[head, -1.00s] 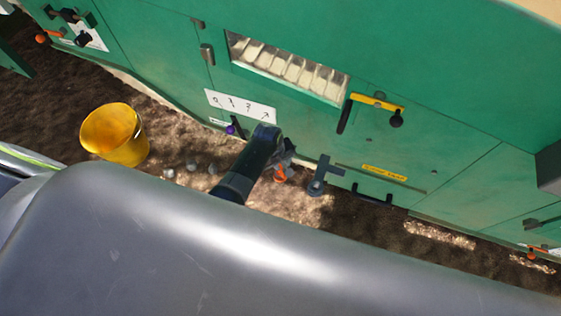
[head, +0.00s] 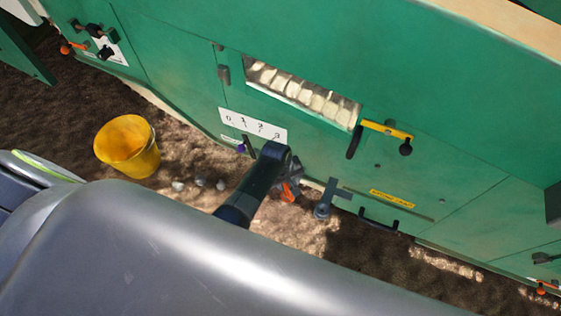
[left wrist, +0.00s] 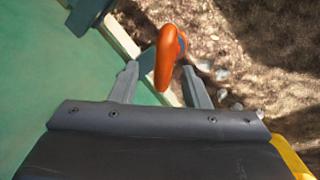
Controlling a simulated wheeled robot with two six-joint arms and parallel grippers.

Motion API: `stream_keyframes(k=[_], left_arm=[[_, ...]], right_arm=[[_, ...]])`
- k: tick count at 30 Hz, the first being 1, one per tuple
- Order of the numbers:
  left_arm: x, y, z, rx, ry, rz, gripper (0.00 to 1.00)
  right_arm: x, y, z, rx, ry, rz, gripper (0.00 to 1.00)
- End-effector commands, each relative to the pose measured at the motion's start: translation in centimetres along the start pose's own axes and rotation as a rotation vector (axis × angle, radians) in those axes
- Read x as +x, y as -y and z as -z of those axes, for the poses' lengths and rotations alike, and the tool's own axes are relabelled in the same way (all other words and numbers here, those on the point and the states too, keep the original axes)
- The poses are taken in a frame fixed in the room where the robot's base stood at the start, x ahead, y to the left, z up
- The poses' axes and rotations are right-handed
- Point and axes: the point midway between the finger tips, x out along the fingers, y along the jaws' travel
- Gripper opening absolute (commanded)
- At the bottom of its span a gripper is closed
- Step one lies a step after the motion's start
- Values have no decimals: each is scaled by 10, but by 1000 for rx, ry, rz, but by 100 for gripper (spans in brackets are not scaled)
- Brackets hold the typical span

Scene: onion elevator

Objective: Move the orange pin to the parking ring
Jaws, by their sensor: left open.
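The orange pin (head: 288,193) shows as a small orange piece low by the green machine wall, partly hidden by my left gripper (head: 292,179). In the left wrist view the pin (left wrist: 166,58) is a rounded orange handle between my left gripper's fingertips (left wrist: 160,70), with a visible gap to the right finger. The two fingers are apart, and I cannot tell whether the left one touches the pin. A grey bracket with a round end (head: 324,208) stands just right of the pin; I cannot tell if this is the parking ring. My right gripper is not in view.
The green machine wall (head: 460,150) fills the far side. A yellow lever (head: 386,129) and a dark handle (head: 378,221) stick out of it. A yellow bucket (head: 128,147) stands on the soil at left, with several pale lumps (head: 199,184) nearby.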

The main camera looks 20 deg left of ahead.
Motion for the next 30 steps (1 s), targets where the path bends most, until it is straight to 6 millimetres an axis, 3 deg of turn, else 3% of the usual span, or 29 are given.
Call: stream_keyframes(k=[10,15,24,30], left_arm=[[-40,0,0,-1,-1,-1,42],[-77,-1,0,0,-2,-2,42],[-134,-1,0,1,-3,-2,42],[-151,0,0,1,-1,-1,42]], right_arm=[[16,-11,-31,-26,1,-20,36],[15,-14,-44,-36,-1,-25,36],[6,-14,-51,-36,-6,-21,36],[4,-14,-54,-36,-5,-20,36]])
